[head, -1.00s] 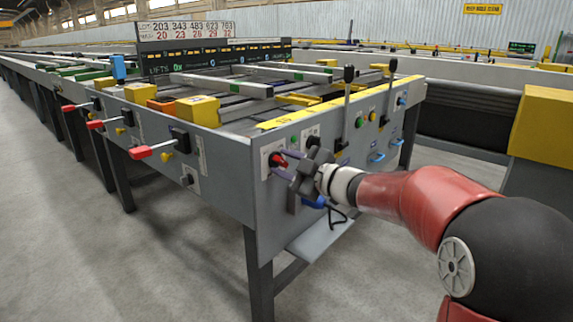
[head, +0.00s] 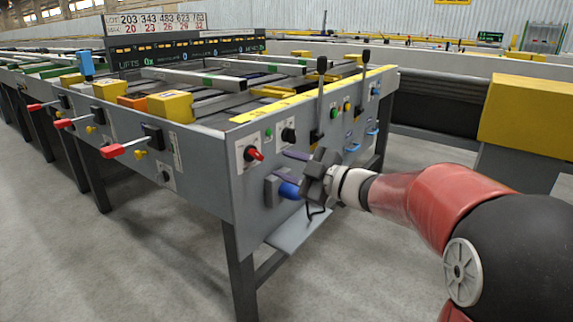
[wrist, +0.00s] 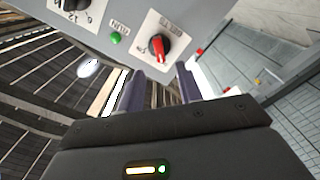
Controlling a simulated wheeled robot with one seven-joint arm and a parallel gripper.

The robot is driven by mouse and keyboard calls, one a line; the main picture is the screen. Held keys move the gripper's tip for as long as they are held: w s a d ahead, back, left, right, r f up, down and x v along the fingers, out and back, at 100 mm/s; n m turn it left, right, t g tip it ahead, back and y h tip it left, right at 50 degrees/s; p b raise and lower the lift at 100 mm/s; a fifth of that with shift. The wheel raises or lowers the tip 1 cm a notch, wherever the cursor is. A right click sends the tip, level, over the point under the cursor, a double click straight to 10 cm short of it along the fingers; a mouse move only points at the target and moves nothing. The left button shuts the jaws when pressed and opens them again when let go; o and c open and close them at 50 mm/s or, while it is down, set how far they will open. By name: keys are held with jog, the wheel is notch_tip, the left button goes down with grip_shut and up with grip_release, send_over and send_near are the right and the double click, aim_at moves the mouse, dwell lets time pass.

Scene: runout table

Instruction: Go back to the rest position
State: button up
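My gripper (head: 297,170) is in front of the end panel of the grey runout table (head: 215,195), to the right of the red knob (head: 254,154). A clear gap shows between the fingers and the knob. In the wrist view the two fingers of my gripper (wrist: 160,87) stand apart with nothing between them. The red knob (wrist: 157,46) shows beyond the fingertips, with its red pointer on a white plate. My red and black arm reaches in from the right.
Red-tipped levers (head: 125,147) stick out on the left side. Open concrete floor (head: 400,270) lies in front.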

jog(key=s+d+r+m+t+h+p, duration=0.2)
jog(key=s+d+r+m+h, duration=0.1)
jog(key=d+m+h, duration=0.35)
jog(key=s+d+r+m+t+h+p, duration=0.2)
jog(key=s+d+r+m+h+p, duration=0.1)
jog(key=d+m+h, duration=0.3)
jog(key=s+f+m+g+h+p, duration=0.1)
jog(key=s+f+m+g, duration=0.2)
jog(key=s, duration=0.9)
jog(key=s+f+m+g+p, duration=0.2)
jog(key=s+f+m+g, duration=0.2)
jog(key=s, duration=0.8)
notch_tip(320, 180, down, 3)
jog(key=shift+a+f+g+h, duration=0.1)
jog(key=shift+a+g+h, duration=0.2)
jog(key=shift+g, duration=0.8)
jog(key=shift+s, duration=0.1)
